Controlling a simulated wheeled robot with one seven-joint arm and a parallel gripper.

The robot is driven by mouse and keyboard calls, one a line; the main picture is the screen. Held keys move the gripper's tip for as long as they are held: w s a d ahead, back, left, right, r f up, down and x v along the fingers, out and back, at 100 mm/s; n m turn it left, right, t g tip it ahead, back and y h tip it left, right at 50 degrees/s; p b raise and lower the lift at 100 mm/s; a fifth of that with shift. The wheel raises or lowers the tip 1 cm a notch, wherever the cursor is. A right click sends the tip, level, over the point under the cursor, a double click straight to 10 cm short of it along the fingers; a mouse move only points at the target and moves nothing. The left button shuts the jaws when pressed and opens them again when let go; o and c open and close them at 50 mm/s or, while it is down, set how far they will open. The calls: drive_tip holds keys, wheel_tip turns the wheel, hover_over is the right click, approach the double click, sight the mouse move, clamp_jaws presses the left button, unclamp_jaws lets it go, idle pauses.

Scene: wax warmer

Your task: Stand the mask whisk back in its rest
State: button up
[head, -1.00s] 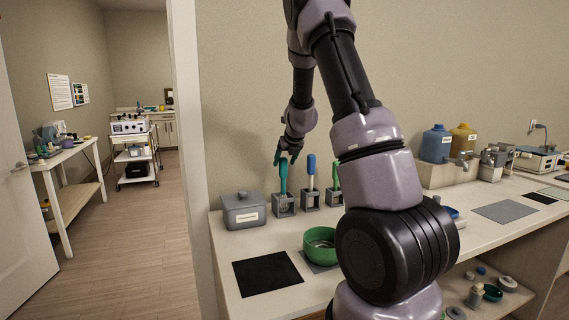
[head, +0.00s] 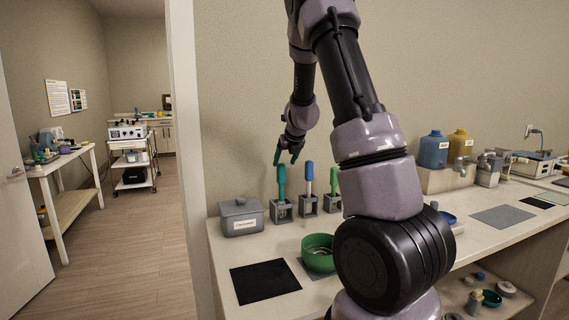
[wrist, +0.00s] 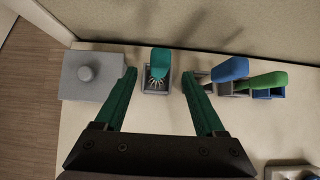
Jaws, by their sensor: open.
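The mask whisk, with a teal handle (head: 281,178), stands handle up in a small grey rest (head: 281,208) on the counter. In the wrist view its teal handle (wrist: 160,60) leans slightly, and pale wire loops show inside the rest (wrist: 156,86). My gripper (head: 289,157) is open and empty, just above the handle top and apart from it. In the wrist view the teal fingers (wrist: 159,75) are spread on either side of the whisk, not touching it.
A blue-handled tool (head: 308,176) and a green-handled tool (head: 334,180) stand in holders to the right. A grey lidded box (head: 241,219) is to the left. A green bowl (head: 316,261) and a black mat (head: 263,282) lie in front.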

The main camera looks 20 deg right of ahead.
drive_tip(key=shift+v, duration=1.15)
drive_tip(key=shift+r, duration=0.1)
drive_tip(key=v, duration=1)
drive_tip(key=shift+s+r, duration=0.2)
drive_tip(key=shift+s, duration=0.1)
